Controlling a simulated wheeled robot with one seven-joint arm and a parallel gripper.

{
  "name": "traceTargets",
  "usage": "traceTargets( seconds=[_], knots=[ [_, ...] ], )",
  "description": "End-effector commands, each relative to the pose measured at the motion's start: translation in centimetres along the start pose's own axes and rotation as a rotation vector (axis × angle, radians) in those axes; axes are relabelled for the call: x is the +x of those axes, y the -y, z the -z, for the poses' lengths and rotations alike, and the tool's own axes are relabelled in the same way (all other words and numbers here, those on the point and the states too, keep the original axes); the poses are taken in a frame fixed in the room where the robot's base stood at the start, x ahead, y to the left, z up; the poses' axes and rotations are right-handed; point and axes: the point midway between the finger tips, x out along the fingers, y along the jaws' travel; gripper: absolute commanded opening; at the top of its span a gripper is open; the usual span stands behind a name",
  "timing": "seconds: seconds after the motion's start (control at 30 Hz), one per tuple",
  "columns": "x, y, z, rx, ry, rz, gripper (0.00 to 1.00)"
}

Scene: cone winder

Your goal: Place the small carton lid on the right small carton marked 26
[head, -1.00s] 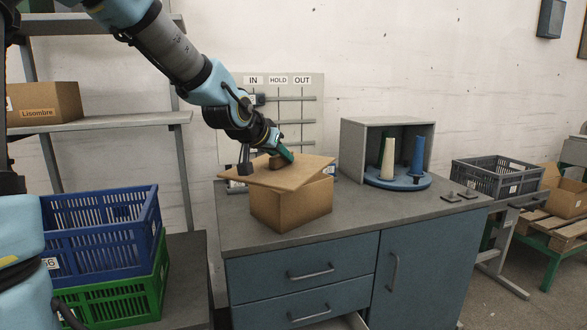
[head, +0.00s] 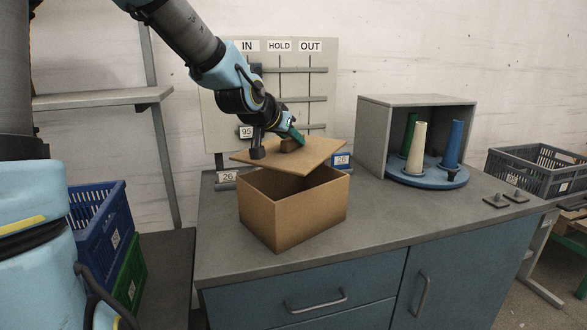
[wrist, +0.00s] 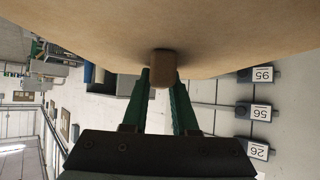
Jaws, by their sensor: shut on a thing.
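The small carton lid (head: 312,153) is a flat brown board with a knob (wrist: 162,70) on top. My gripper (head: 291,141) is shut on that knob, its green fingers (wrist: 160,88) on either side in the wrist view. The lid is held tilted above the far part of an open brown carton (head: 313,208) on the grey worktop. The carton's near part is uncovered and its inside partly shows. No number shows on its visible sides.
A grey open-fronted housing (head: 411,101) with cones on a blue turntable (head: 426,175) stands right of the carton. The IN/HOLD/OUT board (head: 319,77) is close behind the lid. Blue crate (head: 98,221) is at left. The worktop's front is clear.

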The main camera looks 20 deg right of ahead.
Motion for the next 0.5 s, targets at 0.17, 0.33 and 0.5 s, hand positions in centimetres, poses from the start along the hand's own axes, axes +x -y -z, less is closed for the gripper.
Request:
traceTargets(
  seconds=[0.17,0.33,0.5],
  knots=[
    [1.0,-0.1,-1.5,0.0,0.0,-0.001,0.0],
    [2.4,-0.1,-3.5,0.0,0.002,-0.003,0.0],
    [3.2,0.0,-4.6,0.0,-0.001,0.0,0.0]
  ],
)
